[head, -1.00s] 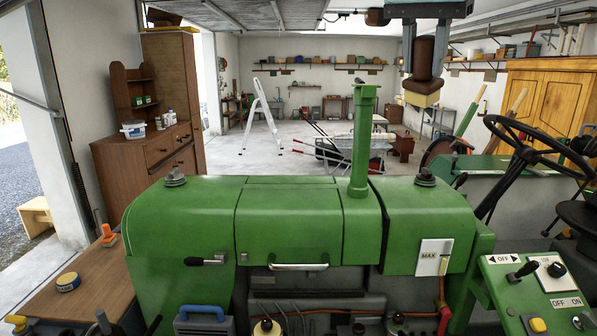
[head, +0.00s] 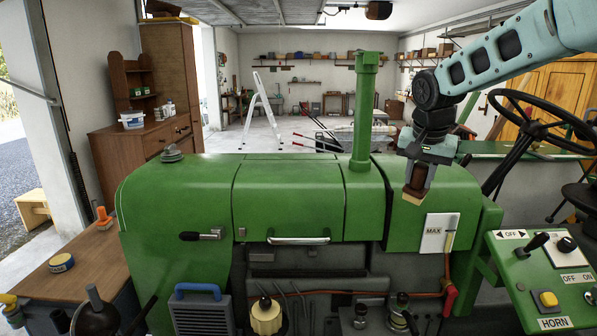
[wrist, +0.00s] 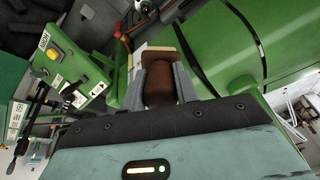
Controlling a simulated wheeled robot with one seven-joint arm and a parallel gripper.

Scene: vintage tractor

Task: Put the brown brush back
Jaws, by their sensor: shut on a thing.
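The brown brush (head: 414,192) has a dark brown handle and pale bristles. My gripper (head: 420,172) is shut on its handle, with the bristles pointing down, in front of the right part of the green tractor hood (head: 300,195). In the wrist view the brush (wrist: 160,85) sits between the two grey fingers of my gripper (wrist: 161,82), its pale end beyond them. I cannot tell whether the brush touches the hood.
The steering wheel (head: 540,120) and control panel (head: 545,275) are at the right.

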